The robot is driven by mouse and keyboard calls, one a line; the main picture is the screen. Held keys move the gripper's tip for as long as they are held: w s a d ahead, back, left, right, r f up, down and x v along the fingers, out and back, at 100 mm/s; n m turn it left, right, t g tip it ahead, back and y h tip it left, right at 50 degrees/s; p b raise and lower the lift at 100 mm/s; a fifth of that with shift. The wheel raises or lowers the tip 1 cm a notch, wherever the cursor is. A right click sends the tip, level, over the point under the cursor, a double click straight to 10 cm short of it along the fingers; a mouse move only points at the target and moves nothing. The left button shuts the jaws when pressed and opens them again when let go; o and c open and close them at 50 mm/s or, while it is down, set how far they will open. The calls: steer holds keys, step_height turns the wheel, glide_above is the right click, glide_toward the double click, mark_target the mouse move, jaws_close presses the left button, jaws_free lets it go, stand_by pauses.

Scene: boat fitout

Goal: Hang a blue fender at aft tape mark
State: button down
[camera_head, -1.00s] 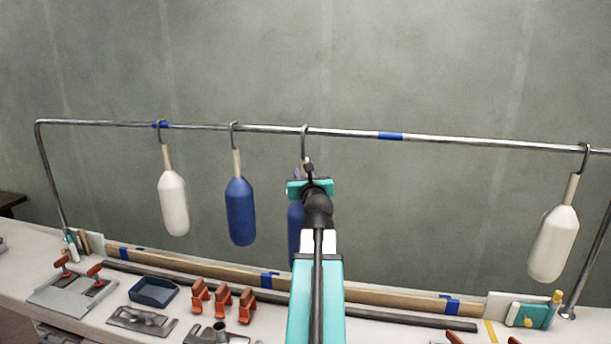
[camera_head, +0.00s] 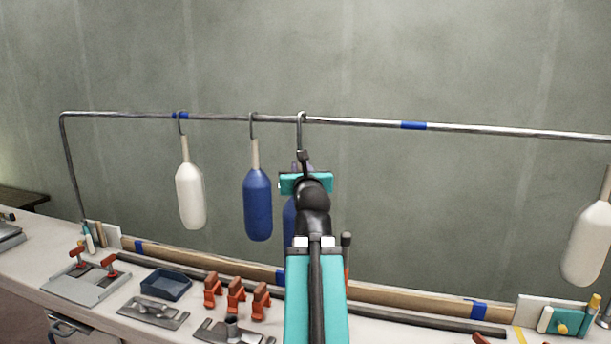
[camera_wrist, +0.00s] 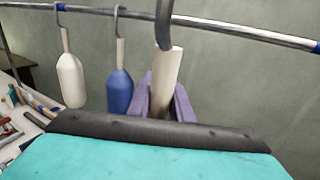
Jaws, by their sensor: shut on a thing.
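My gripper (camera_head: 304,174) is shut on the pale neck of a blue fender (camera_head: 289,220), mostly hidden behind my arm. In the wrist view, purple fingers flank that neck (camera_wrist: 166,78). Its grey hook (camera_head: 301,128) reaches the rail's height; I cannot tell whether it rests on the rail (camera_head: 350,121). Another blue fender (camera_head: 257,205) hangs just left of it. Blue tape shows at the rail's left (camera_head: 180,115), by a white fender's hook, and bare at its right (camera_head: 413,126). Which mark is aft is not shown.
One white fender (camera_head: 190,197) hangs at the left and another (camera_head: 588,244) at the far right. The rail between my gripper and the right fender is clear. Orange clamps (camera_head: 236,296), a blue tray (camera_head: 166,285) and a wooden batten (camera_head: 390,296) lie on the bench below.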

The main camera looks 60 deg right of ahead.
steer(key=shift+a, duration=0.35)
stand_by(0.4)
